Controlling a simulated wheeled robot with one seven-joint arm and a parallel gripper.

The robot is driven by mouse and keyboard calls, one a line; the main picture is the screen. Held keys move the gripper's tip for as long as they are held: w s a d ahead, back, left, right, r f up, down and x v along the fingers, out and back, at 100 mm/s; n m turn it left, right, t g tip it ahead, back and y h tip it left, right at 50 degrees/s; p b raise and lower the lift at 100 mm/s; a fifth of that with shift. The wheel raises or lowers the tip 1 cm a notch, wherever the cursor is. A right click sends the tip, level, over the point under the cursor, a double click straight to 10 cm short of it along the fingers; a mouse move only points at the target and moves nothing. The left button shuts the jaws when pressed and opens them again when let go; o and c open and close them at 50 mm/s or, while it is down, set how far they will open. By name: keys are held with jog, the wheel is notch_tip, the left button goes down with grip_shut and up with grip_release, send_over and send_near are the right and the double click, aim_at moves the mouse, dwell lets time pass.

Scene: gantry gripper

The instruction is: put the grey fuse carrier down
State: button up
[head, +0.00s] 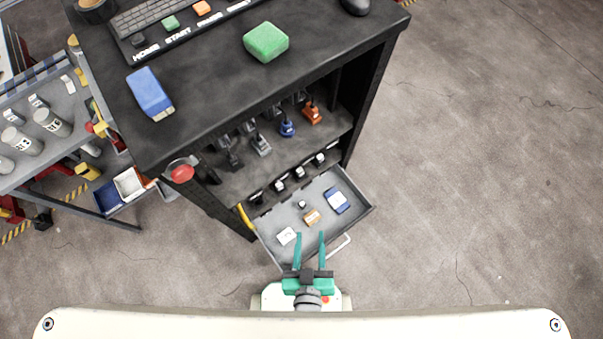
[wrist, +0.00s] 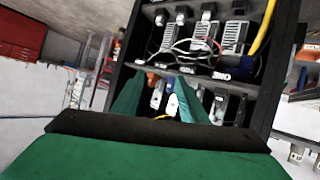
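My gripper (head: 310,236) is in front of the open drawer, its two green fingers apart with nothing visible held between them. In the wrist view the fingers (wrist: 158,84) also stand apart, facing the cabinet. I cannot surely pick out the grey fuse carrier. A grey-handled piece (head: 261,145) stands on the cabinet shelf, between a black one and a blue one (head: 287,128). The drawer (head: 277,252) holds a pale flat piece (head: 287,236) left of my fingertips, a small pale piece (head: 301,204), an orange block (head: 312,217) and a blue block (head: 336,200).
The dark cabinet top (head: 215,90) carries a green block (head: 265,42), a blue box (head: 150,94) and a keyboard (head: 150,15). A red button (head: 181,172) sticks out at its left corner. A workbench (head: 60,150) stands left. The floor at right is clear.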

notch_tip(320, 180, up, 13)
jog(key=s+a+m+t, duration=0.1)
jog(key=a+t, duration=0.1)
jog(key=shift+s+a+y, duration=0.2)
jog(key=shift+s+y, duration=0.1)
jog(key=shift+s, duration=0.1)
jog(key=shift+f, duration=0.1)
jog(key=shift+c, duration=1)
jog(key=shift+a, duration=0.1)
